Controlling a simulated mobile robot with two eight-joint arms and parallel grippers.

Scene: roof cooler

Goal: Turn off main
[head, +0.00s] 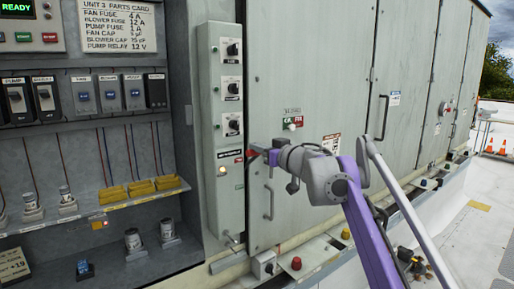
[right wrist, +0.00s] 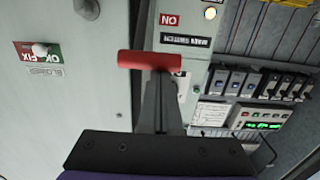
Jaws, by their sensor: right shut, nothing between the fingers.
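A red handle bar (right wrist: 149,60), likely the main switch lever, lies across the tips of my right gripper in the right wrist view. A bit of the same red (head: 256,151) shows at the gripper's tip in the head view. My right gripper (head: 267,155) is shut and empty beside the tall narrow control panel (head: 213,120); its fingers (right wrist: 158,100) point at the bar, and I cannot tell whether they touch it. My left gripper is out of view.
Three black knobs (head: 233,90) line the panel above. An open cabinet with breakers (head: 80,97) and fuses is on the left. Grey doors with a vertical handle (head: 270,200) stand right of the panel. Red and yellow buttons (head: 296,263) sit along the lower ledge.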

